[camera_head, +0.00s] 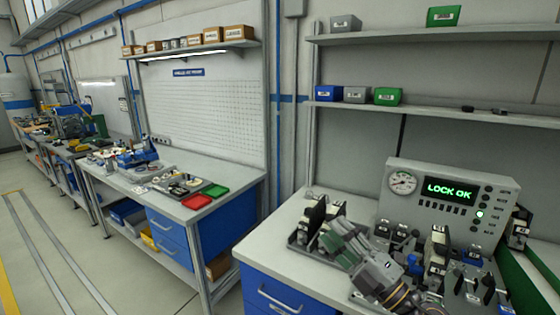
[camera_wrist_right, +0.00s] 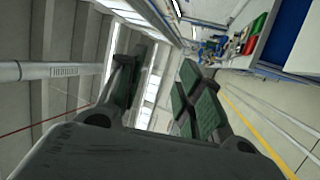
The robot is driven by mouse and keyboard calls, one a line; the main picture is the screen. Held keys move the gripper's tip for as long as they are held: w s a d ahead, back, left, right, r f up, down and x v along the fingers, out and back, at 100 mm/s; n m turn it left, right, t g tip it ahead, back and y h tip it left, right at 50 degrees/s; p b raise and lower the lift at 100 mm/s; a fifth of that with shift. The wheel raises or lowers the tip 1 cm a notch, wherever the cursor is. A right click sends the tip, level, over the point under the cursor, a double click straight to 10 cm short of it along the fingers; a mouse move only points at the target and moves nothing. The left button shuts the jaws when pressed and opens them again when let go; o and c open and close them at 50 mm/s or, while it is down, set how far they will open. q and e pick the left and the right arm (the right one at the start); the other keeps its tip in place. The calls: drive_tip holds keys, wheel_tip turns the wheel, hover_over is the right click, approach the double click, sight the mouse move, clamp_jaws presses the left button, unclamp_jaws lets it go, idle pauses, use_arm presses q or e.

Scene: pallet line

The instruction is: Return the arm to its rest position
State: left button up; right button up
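My right arm comes in from the bottom of the head view, and its grey gripper with green finger pads (camera_head: 338,240) is over the left part of the near workbench. In the right wrist view the two fingers (camera_wrist_right: 160,95) stand apart with nothing between them, so the gripper is open and empty. That view looks past the fingers to the ceiling, the wall and the far benches. My left gripper is not in view.
Close by are a tray (camera_head: 297,242) with dark upright parts, a grey console (camera_head: 400,208) reading "LOCK OK", and several fixtures (camera_head: 437,250). Shelves (camera_head: 430,110) with bins hang above. A blue-drawer bench (camera_head: 225,200) stands to the left, with open floor beyond it.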

drive_tip(key=w+d+f+m+t+h, duration=0.2)
drive_tip(key=d+m+t+h, duration=0.2)
drive_tip(key=d+m+h, duration=0.35)
drive_tip(key=s+d+f+m+g+h, duration=0.2)
drive_tip(key=d+f+m+g+h, duration=0.3)
drive_tip(key=f, duration=0.3)
drive_tip(key=s+d+f+m+g+h, duration=0.1)
drive_tip(key=d+f+m+g+h, duration=0.1)
drive_tip(key=f+m+h, duration=0.5)
drive_tip(key=s+a+f+m+g+y, duration=0.1)
drive_tip(key=s+a+f+g+y, duration=0.3)
drive_tip(key=s+f, duration=0.5)
drive_tip(key=s+a+f+m+g+y, duration=0.1)
drive_tip(key=s+f+m+g+y, duration=0.1)
drive_tip(key=s+f+g, duration=0.55)
drive_tip(key=s+d+f, duration=0.1)
drive_tip(key=s+f, duration=0.2)
drive_tip(key=f, duration=3)
drive_tip(key=s+d+f, duration=0.3)
drive_tip(key=s+f, duration=0.7)
drive_tip(key=s, duration=0.1)
drive_tip(key=s+d+f+g+h, duration=0.1)
drive_tip(key=s+d+f, duration=0.2)
drive_tip(key=s+f, duration=0.8)
drive_tip(key=shift+n, duration=0.35)
